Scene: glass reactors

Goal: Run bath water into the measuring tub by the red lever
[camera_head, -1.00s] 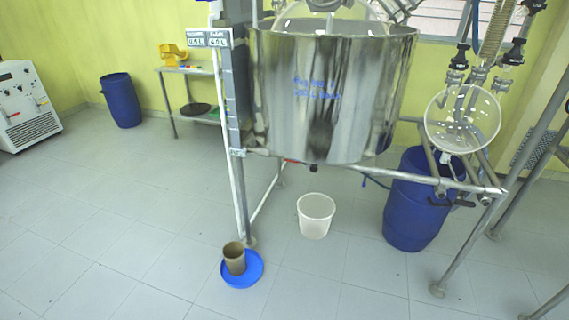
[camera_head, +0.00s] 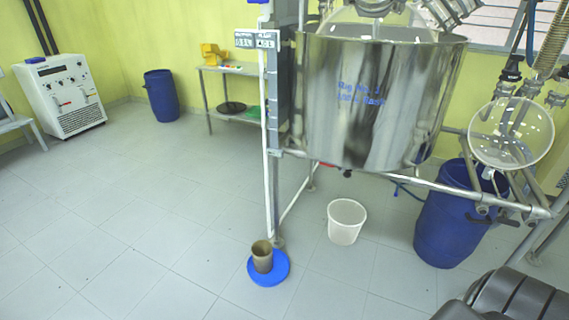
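The steel bath (camera_head: 380,100), with blue writing on its side, hangs in the metal frame right of centre. A small red piece, seemingly the red lever (camera_head: 328,165), shows under the bath's lower edge; its setting is too small to tell. The white tub (camera_head: 346,222) stands upright on the floor below and looks empty. I see no water running. Neither gripper is in view. A dark ribbed part at the lower right looks like my own arm, with no fingers showing.
A brown beaker (camera_head: 262,257) stands on a blue disc (camera_head: 268,270) by the frame's left leg. A blue barrel (camera_head: 446,215) and a round glass flask (camera_head: 511,132) are at the right. Frame bars cross below the bath. The tiled floor at left is clear.

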